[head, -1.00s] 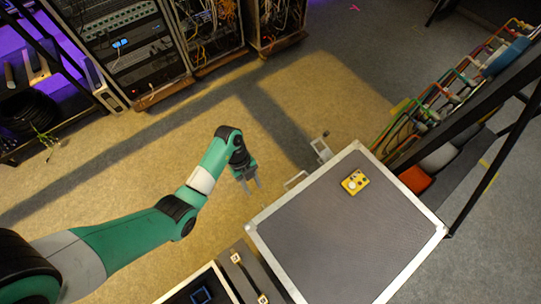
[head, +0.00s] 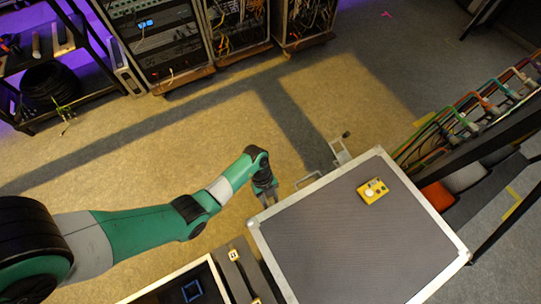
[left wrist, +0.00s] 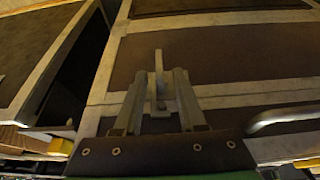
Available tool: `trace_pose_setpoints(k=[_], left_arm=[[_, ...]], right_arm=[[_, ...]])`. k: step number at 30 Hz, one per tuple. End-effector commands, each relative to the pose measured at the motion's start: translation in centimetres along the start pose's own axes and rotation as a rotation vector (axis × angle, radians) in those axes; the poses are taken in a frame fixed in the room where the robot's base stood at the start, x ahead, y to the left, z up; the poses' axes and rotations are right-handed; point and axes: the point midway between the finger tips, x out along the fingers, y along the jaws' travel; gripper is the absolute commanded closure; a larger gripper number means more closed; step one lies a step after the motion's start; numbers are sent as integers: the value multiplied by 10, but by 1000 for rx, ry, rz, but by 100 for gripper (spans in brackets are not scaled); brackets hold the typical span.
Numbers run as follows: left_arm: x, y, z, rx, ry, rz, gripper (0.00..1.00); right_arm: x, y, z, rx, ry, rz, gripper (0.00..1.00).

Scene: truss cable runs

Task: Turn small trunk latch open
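The trunk (head: 350,240) is a dark grey case with pale metal edging. In the left wrist view its side (left wrist: 230,55) fills the middle, with a pale metal seam. The small latch (left wrist: 158,82), a pale upright tab on a plate, sits on that seam. My left gripper (head: 268,200) is beside the trunk's upper left edge. In the left wrist view the left gripper (left wrist: 158,92) has its two fingers apart, one on each side of the latch, with gaps visible. The latch cannot be made out in the head view. My right gripper is not in view.
A yellow device (head: 372,190) lies on the trunk lid. A metal handle (head: 308,179) and bracket (head: 341,150) stick out from its upper side; a handle (left wrist: 283,116) shows right of the fingers. An open case (head: 190,285) stands at lower left.

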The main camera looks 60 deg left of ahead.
Motion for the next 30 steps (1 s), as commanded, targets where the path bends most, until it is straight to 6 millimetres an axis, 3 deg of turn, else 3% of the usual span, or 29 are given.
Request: trace_pose_setpoints(k=[2,6,9,20,30], left_arm=[[0,0,0,0,0,0,62],[0,0,0,0,0,-1,87],[-1,-1,0,1,-1,-2,100],[-2,-1,0,5,-2,-16,100],[-6,3,-2,55,-1,-144,100]], right_arm=[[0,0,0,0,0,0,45],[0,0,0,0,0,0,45],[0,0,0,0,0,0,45],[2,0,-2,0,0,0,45],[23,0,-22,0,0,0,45]])
